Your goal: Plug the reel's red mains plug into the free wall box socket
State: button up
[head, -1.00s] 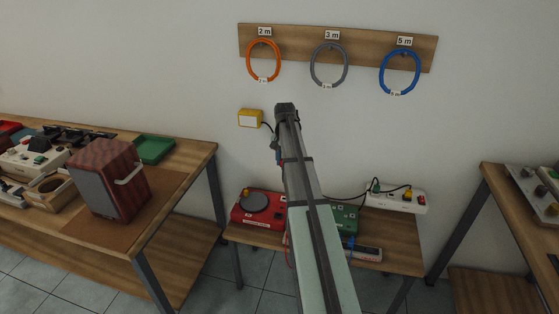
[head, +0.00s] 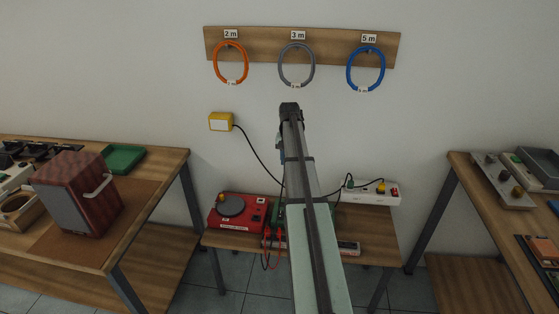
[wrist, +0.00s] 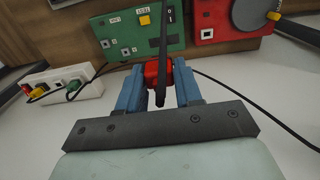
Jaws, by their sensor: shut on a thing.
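My gripper (wrist: 160,88) has blue fingers, shut on a red plug (wrist: 152,72) in the wrist view. In the head view my gripper (head: 290,108) is in front of the bare wall; the plug cannot be made out there. A yellow box (head: 220,121) on the wall has a black cable running down right behind my arm. A white socket box (head: 371,194) stands at the back of the low table, with green and yellow plugs in it. It also shows in the wrist view (wrist: 70,86), apart from the held plug. Which socket is free is too small to tell.
A red turntable (head: 240,212) and a green unit (wrist: 136,35) are on the low table (head: 222,240), partly behind my arm. Coiled cables hang above on a wooden board (head: 264,46). A speaker (head: 78,195) stands on the left bench. Bare wall lies around my gripper.

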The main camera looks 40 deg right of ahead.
jog(key=s+d, duration=0.6)
jog(key=d, duration=0.5)
jog(key=s+d, duration=0.6)
jog(key=d, duration=0.4)
jog(key=s+d, duration=0.5)
jog(key=d, duration=0.6)
jog(key=f, duration=1.2)
jog(key=shift+s+a+f, duration=0.1)
jog(key=shift+a+f, duration=0.1)
jog(key=shift+f, duration=1.25)
jog(key=shift+f, duration=0.85)
dwell(1.3)
